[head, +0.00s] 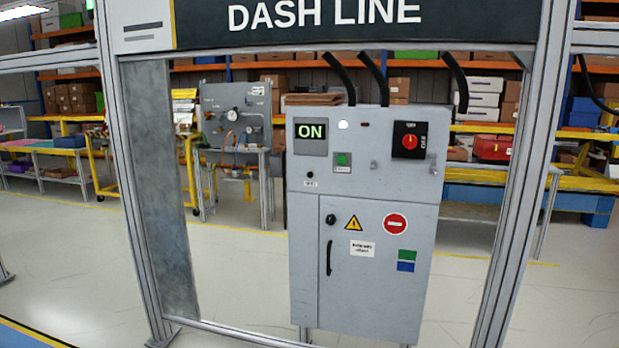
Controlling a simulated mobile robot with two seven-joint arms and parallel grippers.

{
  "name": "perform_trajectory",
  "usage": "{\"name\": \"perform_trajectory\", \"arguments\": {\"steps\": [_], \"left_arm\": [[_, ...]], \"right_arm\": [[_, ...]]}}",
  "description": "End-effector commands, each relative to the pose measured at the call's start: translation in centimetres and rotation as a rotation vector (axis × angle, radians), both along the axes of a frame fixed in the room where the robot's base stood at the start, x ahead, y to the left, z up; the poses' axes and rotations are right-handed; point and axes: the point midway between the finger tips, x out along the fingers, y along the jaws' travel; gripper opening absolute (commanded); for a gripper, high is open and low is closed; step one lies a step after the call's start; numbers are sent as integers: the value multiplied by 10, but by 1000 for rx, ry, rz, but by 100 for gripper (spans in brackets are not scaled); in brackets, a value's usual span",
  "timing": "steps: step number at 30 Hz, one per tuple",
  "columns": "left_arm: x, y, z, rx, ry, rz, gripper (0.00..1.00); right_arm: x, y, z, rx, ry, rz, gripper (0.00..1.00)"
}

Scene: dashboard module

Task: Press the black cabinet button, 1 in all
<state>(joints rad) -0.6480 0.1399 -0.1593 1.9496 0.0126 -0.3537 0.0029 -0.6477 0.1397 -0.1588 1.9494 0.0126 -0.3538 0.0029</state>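A grey electrical cabinet (380,290) stands upright in the middle of the head view. A small black button (310,174) sits on its upper left face, below the green-lit ON display (311,131) and above a small white label. A square green button (343,159) is to its right. A red rotary switch on a black plate (409,140) is at the upper right. A round black knob (330,219) and a black handle (328,258) are on the cabinet door. Neither of my grippers is in view, and nothing covers the cabinet front.
A grey metal frame with the DASH LINE sign (340,14) surrounds the cabinet; its posts (135,190) stand left and right. Black cables (340,75) rise from the cabinet top. Shelves with boxes and a gauge panel (236,115) are behind. The floor (240,270) beside the cabinet is clear.

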Motion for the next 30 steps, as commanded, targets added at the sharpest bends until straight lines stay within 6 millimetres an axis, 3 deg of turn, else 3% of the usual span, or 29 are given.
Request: {"name": "perform_trajectory", "arguments": {"steps": [4, 8, 30], "left_arm": [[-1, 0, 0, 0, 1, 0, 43], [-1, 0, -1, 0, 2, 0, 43], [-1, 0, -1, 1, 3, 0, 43]], "right_arm": [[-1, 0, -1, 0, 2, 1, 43], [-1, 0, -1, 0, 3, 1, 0], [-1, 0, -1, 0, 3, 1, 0]]}}
